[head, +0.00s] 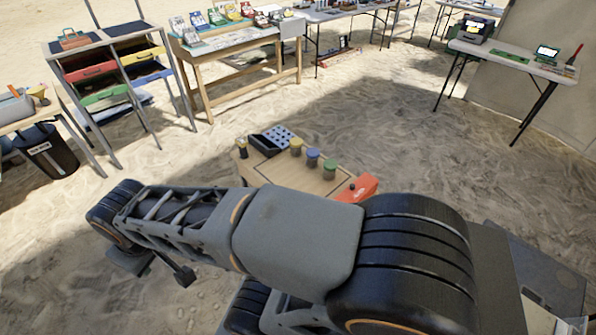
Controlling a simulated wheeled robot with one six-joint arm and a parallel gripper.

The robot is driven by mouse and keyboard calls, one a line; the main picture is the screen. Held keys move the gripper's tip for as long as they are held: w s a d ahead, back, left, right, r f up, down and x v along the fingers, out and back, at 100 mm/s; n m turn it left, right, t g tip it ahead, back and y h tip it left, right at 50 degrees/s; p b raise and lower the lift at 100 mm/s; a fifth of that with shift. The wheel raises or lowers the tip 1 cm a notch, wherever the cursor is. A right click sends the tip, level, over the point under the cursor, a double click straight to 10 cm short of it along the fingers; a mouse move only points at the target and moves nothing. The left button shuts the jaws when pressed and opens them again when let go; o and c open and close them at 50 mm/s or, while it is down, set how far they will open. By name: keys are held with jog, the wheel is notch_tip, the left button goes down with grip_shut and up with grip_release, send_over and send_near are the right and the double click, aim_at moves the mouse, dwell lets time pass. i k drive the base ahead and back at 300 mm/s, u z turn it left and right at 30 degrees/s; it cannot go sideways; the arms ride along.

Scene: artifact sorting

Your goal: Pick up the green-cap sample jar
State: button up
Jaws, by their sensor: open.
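The green-cap sample jar (329,169) stands upright on a small wooden table (262,174), near its right end. A blue-cap jar (312,158) stands beside it, and a yellow-cap jar (296,147) stands beyond that, in a row. My arm crosses the foreground and hides the table's near side. My gripper (157,270) shows partly below the arm at the lower left, with its jaws apart. It is well to the left of the jars and away from them. Nothing is visible between the jaws.
A black tray (262,143) and a small dark jar (242,147) are at the table's far left. An orange-red box (356,189) stands at its right end. A drawer rack (103,72) and a wooden display bench (235,42) stand behind. The sand around the small table is clear.

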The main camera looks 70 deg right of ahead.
aim_at(327, 176)
jog(key=u, duration=0.1)
jog(key=k, duration=0.45)
jog(key=z, duration=0.95)
jog(key=i, duration=0.5)
